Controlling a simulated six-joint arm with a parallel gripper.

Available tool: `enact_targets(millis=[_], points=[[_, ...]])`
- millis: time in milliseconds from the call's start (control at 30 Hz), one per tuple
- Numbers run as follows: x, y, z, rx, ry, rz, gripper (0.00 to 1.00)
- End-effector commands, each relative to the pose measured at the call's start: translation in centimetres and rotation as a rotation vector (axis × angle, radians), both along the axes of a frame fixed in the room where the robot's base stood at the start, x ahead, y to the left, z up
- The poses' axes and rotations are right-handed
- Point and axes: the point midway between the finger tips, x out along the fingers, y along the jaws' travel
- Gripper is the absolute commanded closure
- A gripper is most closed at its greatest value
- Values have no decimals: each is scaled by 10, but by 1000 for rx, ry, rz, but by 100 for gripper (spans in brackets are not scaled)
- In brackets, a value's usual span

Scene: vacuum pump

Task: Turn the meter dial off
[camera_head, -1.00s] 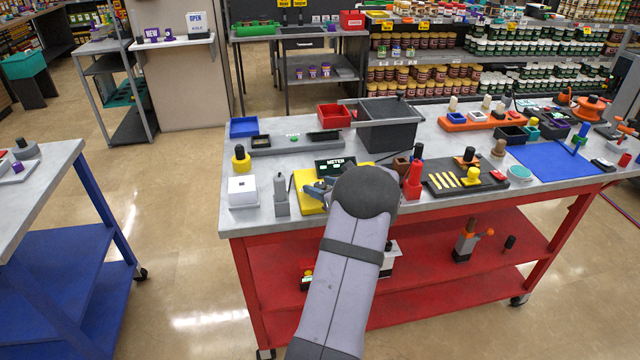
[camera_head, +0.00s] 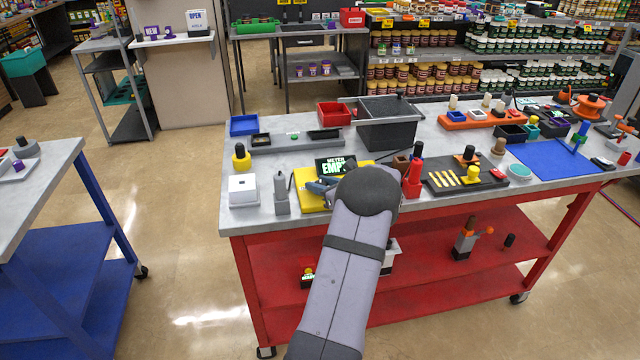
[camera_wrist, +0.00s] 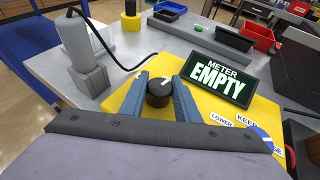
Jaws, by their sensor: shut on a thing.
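The yellow meter board (camera_head: 312,196) lies on the table with a dark display (camera_head: 336,168) at its back. In the wrist view the display (camera_wrist: 221,76) reads "METER EMPTY" in white letters with a green glow. In the head view my arm hides the dial, and my gripper (camera_head: 322,187) shows only in part.
A grey probe (camera_head: 281,190) stands in a holder left of the board, its black cable running behind the dial. A white box (camera_head: 243,190) is farther left. Red and black tools (camera_head: 413,175) stand close right of my arm. Labels (camera_wrist: 235,122) lie on the board's right.

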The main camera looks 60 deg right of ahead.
Motion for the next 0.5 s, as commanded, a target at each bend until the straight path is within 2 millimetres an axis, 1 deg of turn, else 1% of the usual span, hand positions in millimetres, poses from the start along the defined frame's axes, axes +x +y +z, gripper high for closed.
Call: enact_targets(millis=[500], points=[[0, 0, -1, -2, 0, 278, 94]])
